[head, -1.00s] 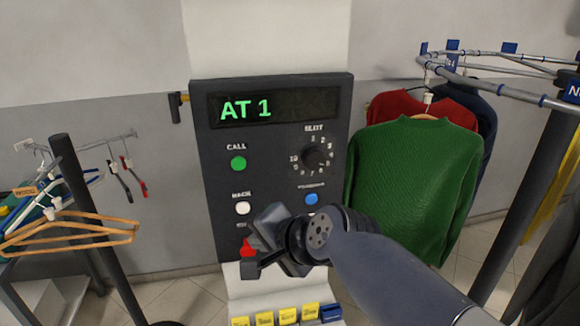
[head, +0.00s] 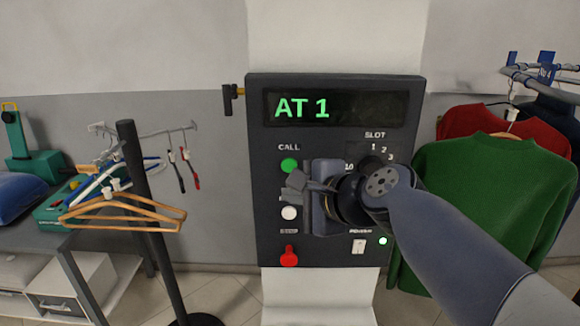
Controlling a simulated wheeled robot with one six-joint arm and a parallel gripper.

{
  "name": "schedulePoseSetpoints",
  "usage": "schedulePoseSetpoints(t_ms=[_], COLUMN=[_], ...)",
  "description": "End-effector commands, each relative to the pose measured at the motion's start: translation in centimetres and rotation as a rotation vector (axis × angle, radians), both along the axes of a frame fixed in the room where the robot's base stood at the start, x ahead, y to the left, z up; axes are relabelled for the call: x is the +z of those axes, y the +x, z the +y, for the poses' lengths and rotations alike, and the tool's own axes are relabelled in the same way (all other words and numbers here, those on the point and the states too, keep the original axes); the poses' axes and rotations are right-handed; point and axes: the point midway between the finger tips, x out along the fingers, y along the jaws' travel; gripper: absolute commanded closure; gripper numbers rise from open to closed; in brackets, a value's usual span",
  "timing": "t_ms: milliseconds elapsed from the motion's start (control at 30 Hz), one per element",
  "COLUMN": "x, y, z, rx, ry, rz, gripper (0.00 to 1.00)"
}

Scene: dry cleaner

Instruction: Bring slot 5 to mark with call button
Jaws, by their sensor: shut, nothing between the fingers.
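The dark control panel (head: 262,200) stands ahead on a white column, and its display (head: 335,106) reads AT 1 in green. The green CALL button (head: 289,165) is at its left, above a white button (head: 289,213). The SLOT dial (head: 373,162) is mostly hidden behind my gripper and wrist; its pointer cannot be read. My gripper (head: 292,188) is shut and empty, its tips in front of the panel between the green and white buttons. Contact cannot be told. The green sweater (head: 485,195) hangs on the rail at right.
A black stand with wooden hangers (head: 125,215) is at left. The conveyor rail (head: 545,75) carries blue number tags at upper right.

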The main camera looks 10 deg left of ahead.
Motion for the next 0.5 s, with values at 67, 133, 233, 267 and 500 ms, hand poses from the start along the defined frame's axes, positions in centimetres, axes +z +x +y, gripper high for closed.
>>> schedulePoseSetpoints(t_ms=[67,133,233,267,500], x=[-0.1,-0.2,-0.1,-0.1,0.0], y=[1.1,2.1,3.5,4.0,6.5], z=[0.2,0.5,0.8,0.9,1.5], rx=[-0.001,-0.002,-0.002,-0.002,-0.001], ry=[-0.001,-0.002,-0.001,-0.001,-0.001], rz=[0.002,0.002,0.001,0.001,0.001], gripper=[1.00,1.00,1.00,1.00,1.00])
